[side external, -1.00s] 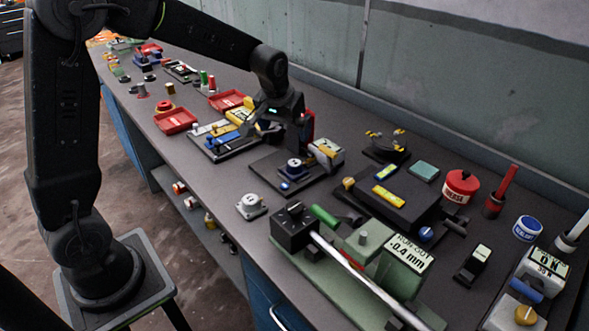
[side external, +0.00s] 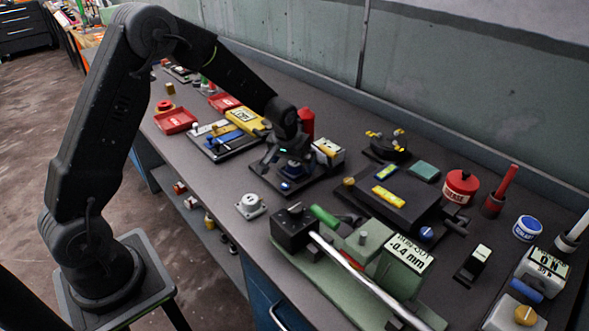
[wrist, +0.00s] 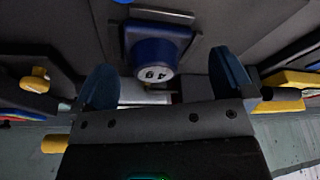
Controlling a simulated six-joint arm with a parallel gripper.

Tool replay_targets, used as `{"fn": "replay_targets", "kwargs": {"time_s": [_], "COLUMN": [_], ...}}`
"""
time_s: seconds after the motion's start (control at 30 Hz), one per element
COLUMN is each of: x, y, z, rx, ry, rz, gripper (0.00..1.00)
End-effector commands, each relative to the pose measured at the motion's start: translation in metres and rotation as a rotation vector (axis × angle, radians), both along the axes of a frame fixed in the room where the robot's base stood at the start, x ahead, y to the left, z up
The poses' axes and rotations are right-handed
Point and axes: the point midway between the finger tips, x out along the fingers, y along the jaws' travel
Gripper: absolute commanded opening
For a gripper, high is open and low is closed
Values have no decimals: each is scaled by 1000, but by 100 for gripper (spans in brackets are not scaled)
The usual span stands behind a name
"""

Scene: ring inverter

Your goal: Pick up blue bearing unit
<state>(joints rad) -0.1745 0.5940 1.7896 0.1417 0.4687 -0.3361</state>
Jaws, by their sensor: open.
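The blue bearing unit (wrist: 158,47) is a round blue body with a pale numbered face, on a square base. In the wrist view it is at the upper middle, between and beyond the two blue fingertips. My gripper (wrist: 164,72) is open and empty, with a finger on either side of it and visible gaps. In the side view my gripper (side external: 283,160) is low over the dark plate (side external: 262,181), and it mostly hides the bearing unit (side external: 293,168).
A white box (side external: 329,152) with a yellow part stands close right of my gripper, and a red cylinder (side external: 307,122) is behind it. A green press (side external: 365,240) is in front at the right.

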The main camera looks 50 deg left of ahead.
Motion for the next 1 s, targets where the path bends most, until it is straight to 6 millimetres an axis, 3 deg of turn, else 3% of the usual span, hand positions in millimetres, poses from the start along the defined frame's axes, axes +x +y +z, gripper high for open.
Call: {"fn": "replay_targets", "kwargs": {"time_s": [0.33,1.0], "x": [2,1], "y": [1,1], "z": [-9,-10], "rx": [0,-1], "ry": [0,3], "rz": [1,1], "gripper": [99,35]}}
